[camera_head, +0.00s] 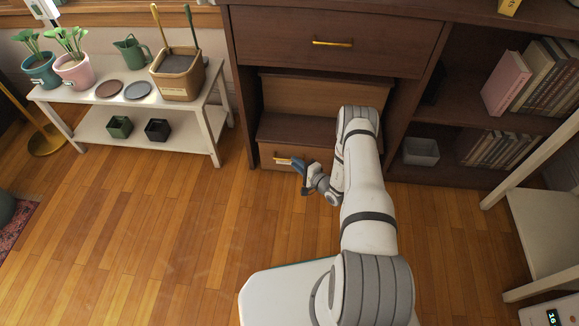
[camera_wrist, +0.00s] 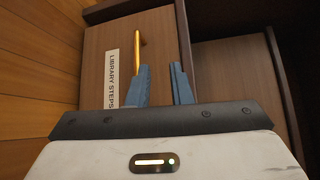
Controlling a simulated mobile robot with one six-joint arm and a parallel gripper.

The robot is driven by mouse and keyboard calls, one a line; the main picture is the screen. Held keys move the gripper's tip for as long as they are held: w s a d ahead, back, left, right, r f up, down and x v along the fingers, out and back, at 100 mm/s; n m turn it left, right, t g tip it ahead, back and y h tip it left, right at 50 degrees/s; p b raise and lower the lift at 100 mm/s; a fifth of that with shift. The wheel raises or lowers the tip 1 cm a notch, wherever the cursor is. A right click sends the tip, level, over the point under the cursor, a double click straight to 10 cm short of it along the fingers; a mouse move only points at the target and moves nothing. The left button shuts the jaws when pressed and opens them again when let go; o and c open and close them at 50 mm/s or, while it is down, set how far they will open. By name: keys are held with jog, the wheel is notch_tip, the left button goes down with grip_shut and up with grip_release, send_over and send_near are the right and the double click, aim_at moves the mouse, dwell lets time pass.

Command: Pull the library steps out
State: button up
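The library steps (camera_head: 325,95) are brown wooden steps standing in the open bay under the cabinet's drawer. Their low front face bears a gold bar handle (camera_head: 283,160), partly hidden by my gripper (camera_head: 299,165). In the wrist view the front face shows a "LIBRARY STEPS" label (camera_wrist: 111,80) beside the handle (camera_wrist: 138,48). My gripper (camera_wrist: 161,72) has its two blue fingers apart with a gap between them. The handle appears at the outer side of the left finger, not in the gap. I cannot tell whether they touch.
A closed drawer with a gold handle (camera_head: 332,43) is above the bay. A white plant bench (camera_head: 215,95) stands left, and shelves with books and a grey bin (camera_head: 421,152) are right. A pale chair (camera_head: 545,225) is at far right. The wooden floor (camera_head: 160,235) before the steps is clear at left.

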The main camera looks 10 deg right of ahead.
aim_at(288, 160)
jog(key=shift+m+h, duration=0.3)
jog(key=shift+h, duration=0.3)
jog(key=w+f+b, duration=0.1)
jog(key=w, duration=0.1)
jog(key=w+a+f+b, duration=0.1)
jog(key=w+f, duration=0.1)
jog(key=w+a+f+b, duration=0.1)
jog(key=w, duration=0.1)
jog(key=shift+a+f, duration=0.2)
jog(key=shift+f, duration=0.05)
jog(key=shift+s, duration=0.1)
jog(key=shift+c, duration=0.3)
grip_shut()
